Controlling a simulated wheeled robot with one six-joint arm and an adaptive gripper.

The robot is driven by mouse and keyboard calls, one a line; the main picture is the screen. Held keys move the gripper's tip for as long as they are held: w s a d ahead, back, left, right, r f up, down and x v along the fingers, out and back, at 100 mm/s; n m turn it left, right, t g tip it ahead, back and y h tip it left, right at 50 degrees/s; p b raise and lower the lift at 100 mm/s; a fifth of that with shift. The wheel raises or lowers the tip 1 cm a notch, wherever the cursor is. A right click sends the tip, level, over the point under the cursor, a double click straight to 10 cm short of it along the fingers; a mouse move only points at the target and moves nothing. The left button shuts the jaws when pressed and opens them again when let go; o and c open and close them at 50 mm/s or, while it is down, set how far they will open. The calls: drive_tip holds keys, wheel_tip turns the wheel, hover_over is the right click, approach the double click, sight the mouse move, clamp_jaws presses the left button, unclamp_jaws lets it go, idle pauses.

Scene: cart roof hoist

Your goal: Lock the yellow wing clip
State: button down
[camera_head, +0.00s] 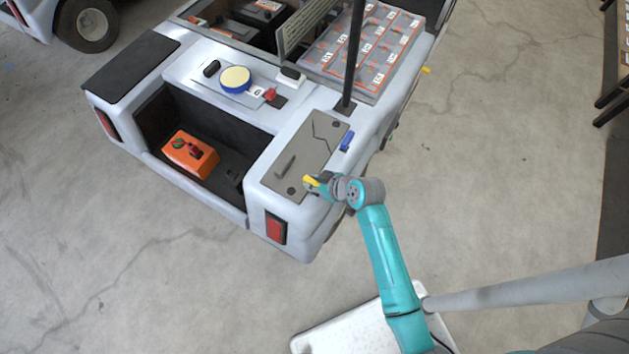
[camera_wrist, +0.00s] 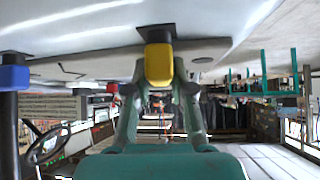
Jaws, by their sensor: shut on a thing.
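The yellow wing clip (camera_head: 311,181) is at the near right corner of the cart, at the edge of a grey panel (camera_head: 290,163). In the wrist view the yellow clip (camera_wrist: 159,64) hangs from a dark mount, centred between my two teal fingers. My gripper (camera_head: 322,185) reaches it from the right and is shut on it; the gripper also shows in the wrist view (camera_wrist: 159,75). The fingers cover the clip's sides. I cannot tell from its angle whether it is locked.
A blue clip (camera_head: 346,142) sits beside the panel, near a black post (camera_head: 352,60). An orange box (camera_head: 190,154) lies in the open rear bay. A red knob (camera_head: 270,94) and yellow-topped round part (camera_head: 236,79) are on the deck. Floor right of the cart is clear.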

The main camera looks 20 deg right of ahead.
drive_tip(key=shift+s+a+n+g+y, duration=0.1)
drive_tip(key=shift+n+g+y, duration=0.4)
drive_tip(key=shift+n, duration=0.4)
drive_tip(key=shift+f, duration=0.1)
drive_tip(key=c, duration=1)
unclamp_jaws()
drive_tip(key=v, duration=1.2)
drive_tip(key=shift+s+f, duration=0.1)
drive_tip(key=shift+f, duration=0.1)
